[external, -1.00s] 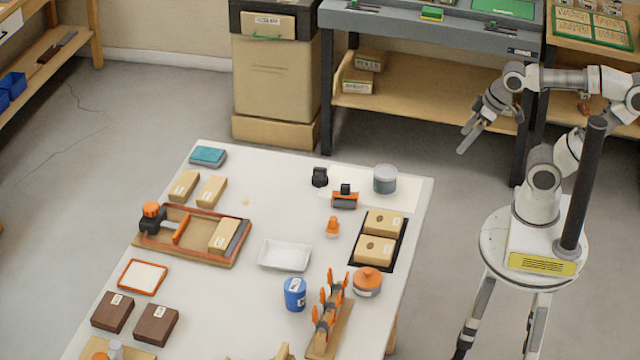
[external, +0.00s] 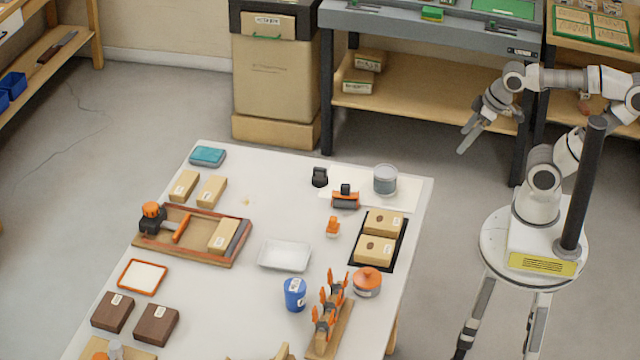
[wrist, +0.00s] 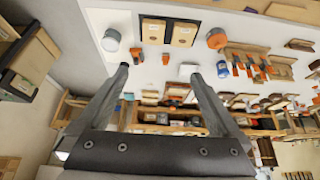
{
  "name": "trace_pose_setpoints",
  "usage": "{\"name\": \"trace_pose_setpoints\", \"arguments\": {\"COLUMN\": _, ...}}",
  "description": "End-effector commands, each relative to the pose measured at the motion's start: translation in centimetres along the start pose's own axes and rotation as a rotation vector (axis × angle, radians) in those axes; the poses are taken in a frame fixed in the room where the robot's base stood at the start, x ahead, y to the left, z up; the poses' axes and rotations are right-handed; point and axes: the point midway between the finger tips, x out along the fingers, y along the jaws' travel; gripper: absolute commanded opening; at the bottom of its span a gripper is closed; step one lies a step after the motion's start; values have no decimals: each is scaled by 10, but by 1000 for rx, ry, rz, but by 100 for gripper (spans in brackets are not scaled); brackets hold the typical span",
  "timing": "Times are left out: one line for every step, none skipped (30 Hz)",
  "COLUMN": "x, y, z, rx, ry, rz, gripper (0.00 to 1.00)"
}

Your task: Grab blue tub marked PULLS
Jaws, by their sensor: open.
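The blue tub (external: 294,294) stands upright on the white table (external: 225,285), near its front right part. It has a white label whose text is too small to read. In the wrist view a small blue tub (wrist: 222,69) shows on the table beyond the right finger. My gripper (external: 467,140) is open and empty, off the table's right side and far from the tub. In the wrist view its two fingers (wrist: 160,72) stand apart with nothing between them close by.
Right of the tub stands a wooden rack of orange clamps (external: 328,318) and an orange-lidded pot (external: 367,282). A white tray (external: 285,255) lies behind it. A black mat with two boxes (external: 379,237) and a grey tin (external: 385,179) lie nearer my arm.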

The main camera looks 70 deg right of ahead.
Motion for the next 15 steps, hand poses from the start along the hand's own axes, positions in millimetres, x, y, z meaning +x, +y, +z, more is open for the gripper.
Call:
{"name": "trace_pose_setpoints", "arguments": {"x": 0, "y": 0, "z": 0, "rx": 0, "ry": 0, "rz": 0, "gripper": 100}}
{"name": "trace_pose_setpoints", "arguments": {"x": 0, "y": 0, "z": 0, "rx": 2, "ry": -1, "rz": 0, "gripper": 100}}
{"name": "trace_pose_setpoints", "arguments": {"x": 1, "y": -1, "z": -1, "rx": 7, "ry": -4, "rz": -1, "gripper": 100}}
{"name": "trace_pose_setpoints", "arguments": {"x": 2, "y": -2, "z": -3, "rx": 13, "ry": -7, "rz": -3, "gripper": 100}}
{"name": "trace_pose_setpoints", "arguments": {"x": 4, "y": -3, "z": -5, "rx": 22, "ry": -13, "rz": -5, "gripper": 100}}
{"name": "trace_pose_setpoints", "arguments": {"x": 8, "y": -5, "z": -8, "rx": 38, "ry": -24, "rz": -9, "gripper": 100}}
{"name": "trace_pose_setpoints", "arguments": {"x": 11, "y": -7, "z": -11, "rx": 53, "ry": -34, "rz": -12, "gripper": 100}}
{"name": "trace_pose_setpoints", "arguments": {"x": 14, "y": -10, "z": -15, "rx": 71, "ry": -45, "rz": -16, "gripper": 100}}
{"name": "trace_pose_setpoints", "arguments": {"x": 20, "y": -14, "z": -21, "rx": 101, "ry": -63, "rz": -24, "gripper": 100}}
{"name": "trace_pose_setpoints", "arguments": {"x": 25, "y": -17, "z": -25, "rx": 124, "ry": -79, "rz": -30, "gripper": 100}}
{"name": "trace_pose_setpoints", "arguments": {"x": 30, "y": -21, "z": -30, "rx": 150, "ry": -94, "rz": -37, "gripper": 100}}
{"name": "trace_pose_setpoints", "arguments": {"x": 37, "y": -27, "z": -38, "rx": 185, "ry": -116, "rz": -46, "gripper": 100}}
{"name": "trace_pose_setpoints", "arguments": {"x": 43, "y": -31, "z": -43, "rx": 212, "ry": -132, "rz": -55, "gripper": 100}}
{"name": "trace_pose_setpoints", "arguments": {"x": 49, "y": -35, "z": -48, "rx": 237, "ry": -149, "rz": -62, "gripper": 100}}
{"name": "trace_pose_setpoints", "arguments": {"x": 57, "y": -41, "z": -55, "rx": 274, "ry": -171, "rz": -74, "gripper": 100}}
